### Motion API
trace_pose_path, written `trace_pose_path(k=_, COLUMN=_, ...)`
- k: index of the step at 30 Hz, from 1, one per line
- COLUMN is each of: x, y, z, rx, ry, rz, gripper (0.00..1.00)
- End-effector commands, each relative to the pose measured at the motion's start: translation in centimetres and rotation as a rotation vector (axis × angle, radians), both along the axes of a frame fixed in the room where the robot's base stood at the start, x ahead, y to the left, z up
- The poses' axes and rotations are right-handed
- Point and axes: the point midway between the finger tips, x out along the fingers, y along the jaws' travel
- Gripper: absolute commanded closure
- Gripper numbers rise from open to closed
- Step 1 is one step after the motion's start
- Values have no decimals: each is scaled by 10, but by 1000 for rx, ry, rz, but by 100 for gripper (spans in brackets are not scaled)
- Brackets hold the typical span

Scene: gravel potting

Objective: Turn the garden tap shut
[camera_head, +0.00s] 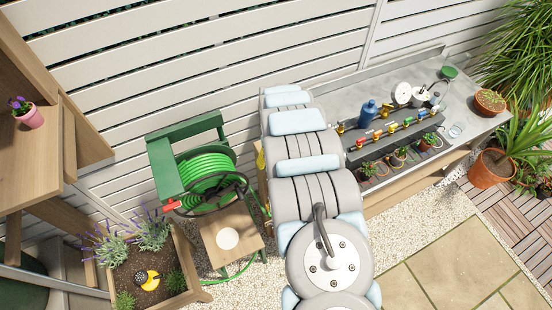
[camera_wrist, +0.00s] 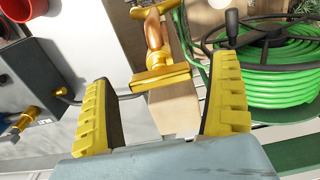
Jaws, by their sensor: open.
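The garden tap (camera_wrist: 155,38) is brass, with a broad bar-shaped handle (camera_wrist: 160,78), in the wrist view in front of a wooden post (camera_wrist: 176,110). My gripper (camera_wrist: 163,76) is open and empty, its two yellow ribbed fingers reaching to the left and right of the handle. Gaps show between the handle and both fingers, so neither appears to touch it. In the head view my arm hides the tap and most of my gripper.
A green hose reel (camera_head: 208,180) stands left of my arm, close by the right finger in the wrist view (camera_wrist: 275,75). A dark manifold (camera_head: 395,140) with coloured valves sits on the bench (camera_head: 465,103) to the right. A stool (camera_head: 228,235) stands below the reel.

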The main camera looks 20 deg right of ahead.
Motion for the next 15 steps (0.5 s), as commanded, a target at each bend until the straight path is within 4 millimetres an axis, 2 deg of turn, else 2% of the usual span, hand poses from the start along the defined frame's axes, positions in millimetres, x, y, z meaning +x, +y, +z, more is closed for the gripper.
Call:
trace_pose_path(k=8, x=1, y=0, z=16, rx=-1, ry=-1, rz=1, gripper=9)
trace_pose_path(k=15, x=1, y=0, z=42, rx=-1, ry=-1, rz=0, gripper=9)
